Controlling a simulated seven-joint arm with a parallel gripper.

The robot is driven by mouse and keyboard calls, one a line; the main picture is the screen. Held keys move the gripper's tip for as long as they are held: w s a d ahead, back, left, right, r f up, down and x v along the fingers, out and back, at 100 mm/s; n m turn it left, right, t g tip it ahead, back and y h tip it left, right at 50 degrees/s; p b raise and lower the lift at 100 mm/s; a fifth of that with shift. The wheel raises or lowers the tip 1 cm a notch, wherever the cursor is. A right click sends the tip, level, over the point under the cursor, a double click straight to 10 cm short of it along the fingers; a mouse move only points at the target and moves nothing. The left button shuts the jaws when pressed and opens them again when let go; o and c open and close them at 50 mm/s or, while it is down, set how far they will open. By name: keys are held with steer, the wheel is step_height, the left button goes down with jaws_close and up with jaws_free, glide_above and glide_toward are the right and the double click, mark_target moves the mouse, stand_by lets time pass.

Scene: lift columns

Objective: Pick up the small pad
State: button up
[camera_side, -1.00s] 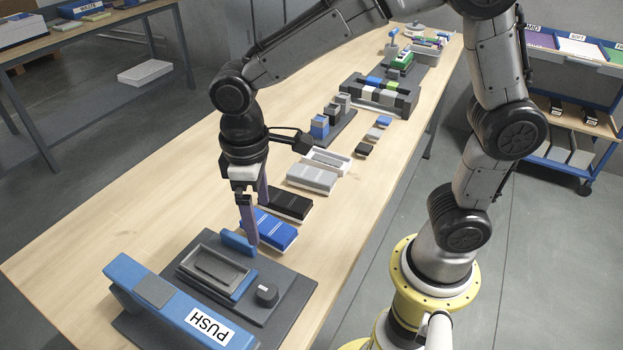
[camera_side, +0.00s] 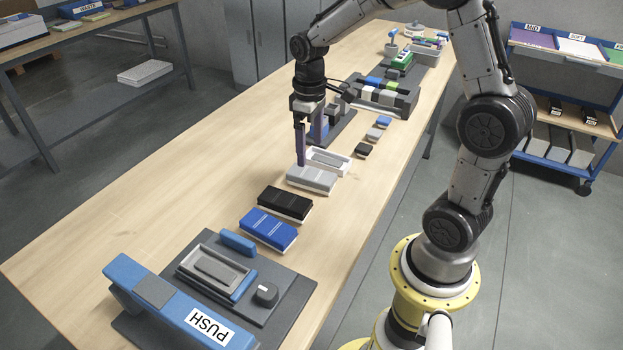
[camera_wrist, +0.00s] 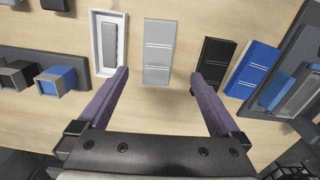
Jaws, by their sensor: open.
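Small pads lie in a row near the right table edge in the side view: a black one (camera_side: 364,149), a grey one (camera_side: 374,134) and a blue one (camera_side: 384,121). A slim grey pad (camera_wrist: 109,43) lies in a white tray (camera_wrist: 95,45) in the wrist view; I cannot tell which is the task's small pad. My gripper (camera_side: 310,152) is open and empty above the table, by the large grey block (camera_side: 312,180). In the wrist view, its fingers (camera_wrist: 160,76) are spread wide, with the grey block (camera_wrist: 159,52) beyond them.
A large black block (camera_side: 285,203) and a large blue block (camera_side: 268,229) lie nearer the front. A press with a blue PUSH bar (camera_side: 150,290) stands at the front. A rack with several blocks (camera_side: 385,92) stands farther back. The table's left side is clear.

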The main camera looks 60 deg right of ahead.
mark_target(311, 173)
steer(key=f, duration=0.9)
steer(key=shift+s+d+f, duration=0.1)
steer(key=shift+d, duration=0.1)
steer(key=c, duration=1.5)
steer(key=shift+o, duration=0.2)
